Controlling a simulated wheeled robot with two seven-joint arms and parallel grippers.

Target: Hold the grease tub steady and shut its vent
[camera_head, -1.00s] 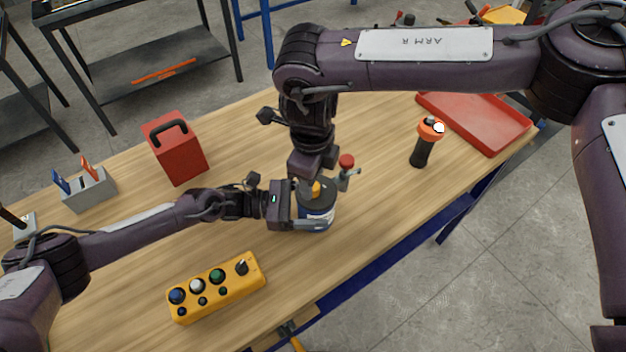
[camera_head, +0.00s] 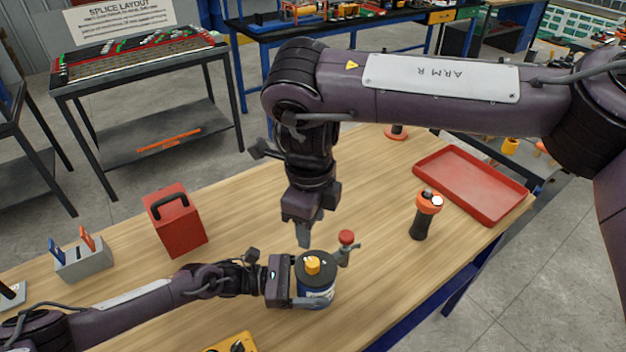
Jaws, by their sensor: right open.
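The grease tub (camera_head: 318,290) stands upright on the workbench, with a dark lid and a blue and white label. A yellow-orange cap (camera_head: 313,264), which looks like its vent, sits on the lid. I cannot tell from here whether the vent is shut. My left gripper (camera_head: 306,284) comes in from the left with its fingers around the tub's side, shut on it. My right gripper (camera_head: 304,238) points down, open and empty, just above and behind the cap, apart from it.
An orange-black torch (camera_head: 422,218) and a red tray (camera_head: 470,184) are further right.

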